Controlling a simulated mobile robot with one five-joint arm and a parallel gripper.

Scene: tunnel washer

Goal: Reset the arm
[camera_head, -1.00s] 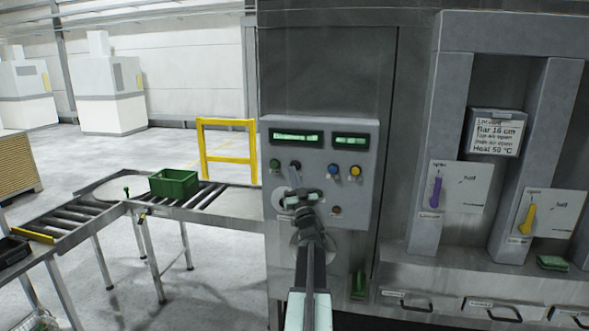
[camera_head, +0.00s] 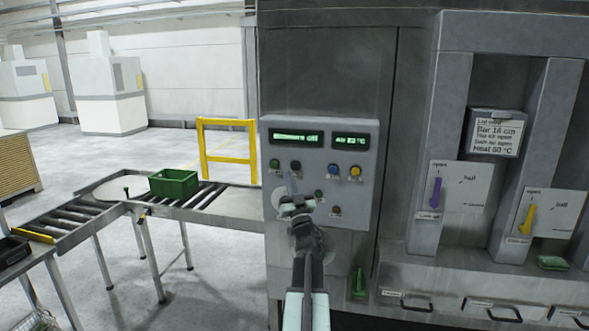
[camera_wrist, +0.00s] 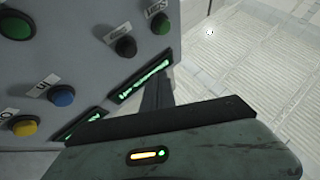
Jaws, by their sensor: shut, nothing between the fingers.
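My arm reaches forward to the grey control panel (camera_head: 355,200) on the machine front. My gripper (camera_head: 290,185) is shut and empty, in front of the panel's left part, below a green and a dark button. In the wrist view my gripper (camera_wrist: 155,95) points at the panel, near the dark button (camera_wrist: 126,47) and a lit green display (camera_wrist: 140,80). I cannot tell whether its tips touch the panel. The right display (camera_head: 351,141) seems to read "Air 23 °C"; the left display (camera_head: 296,136) ends in what looks like "off".
A purple lever (camera_head: 437,192) and a yellow lever (camera_head: 526,217) are on plates at right, above several drawers (camera_head: 405,302). A green crate (camera_head: 174,183) stands on the roller conveyor (camera_head: 215,196) at left. A yellow rail (camera_head: 227,150) stands behind it. Floor between the conveyor legs is open.

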